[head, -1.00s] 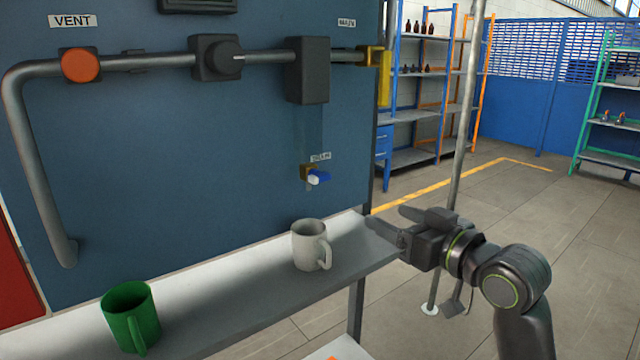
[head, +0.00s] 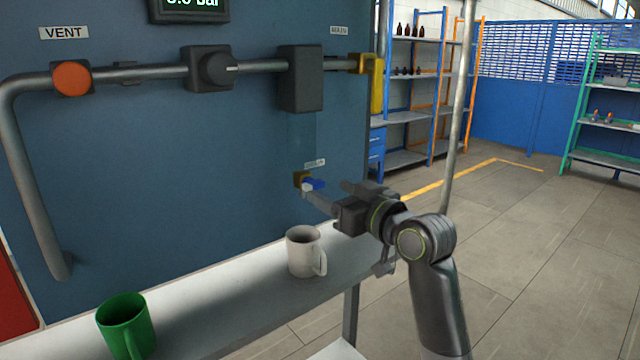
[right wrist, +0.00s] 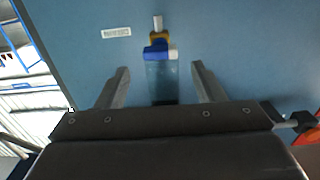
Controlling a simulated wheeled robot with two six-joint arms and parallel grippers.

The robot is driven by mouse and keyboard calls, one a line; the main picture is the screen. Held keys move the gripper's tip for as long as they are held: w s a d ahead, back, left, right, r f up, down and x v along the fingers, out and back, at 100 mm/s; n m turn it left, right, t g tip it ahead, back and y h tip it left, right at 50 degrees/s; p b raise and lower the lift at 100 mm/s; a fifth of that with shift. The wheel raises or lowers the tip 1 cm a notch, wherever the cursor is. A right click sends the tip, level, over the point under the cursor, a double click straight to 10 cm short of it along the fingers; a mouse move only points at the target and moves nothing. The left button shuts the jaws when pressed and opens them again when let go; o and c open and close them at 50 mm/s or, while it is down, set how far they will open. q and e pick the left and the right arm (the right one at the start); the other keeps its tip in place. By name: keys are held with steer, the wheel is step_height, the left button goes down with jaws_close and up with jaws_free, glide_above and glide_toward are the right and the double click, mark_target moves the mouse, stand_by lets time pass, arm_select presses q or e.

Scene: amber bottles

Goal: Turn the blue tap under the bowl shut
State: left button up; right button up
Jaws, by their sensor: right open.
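The blue tap (head: 314,184) sits on a brass fitting low on the blue panel, beside a small label. Above it, a faint see-through bowl (head: 301,135) hangs below a dark box. My right gripper (head: 327,193) is open and empty just right of the tap, at about its height. In the right wrist view, the blue tap handle (right wrist: 156,53) lies ahead of the gap between the open fingers (right wrist: 160,68), apart from both. The see-through bowl (right wrist: 161,80) shows between the fingers. My left gripper is not in view.
A white mug (head: 301,255) stands on the grey shelf (head: 225,301) below the tap, under my right gripper. A green mug (head: 125,322) stands further left. An upright metal pole (head: 458,110) rises behind my right arm. A pipe with an orange knob (head: 72,78) crosses the panel above.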

mark_target(318, 185)
steer(key=shift+p+x, duration=0.3)
steer(key=shift+x, duration=2.15)
steer(key=c, duration=1)
steer(key=shift+r+m+p, duration=0.2)
steer(key=shift+m+p, duration=0.6)
steer(key=shift+p, duration=0.35)
steer(key=shift+d+f+m+p, duration=0.1)
steer(key=shift+f+m+p, duration=0.05)
steer(key=shift+m+p, duration=0.4)
steer(key=shift+f, duration=0.1)
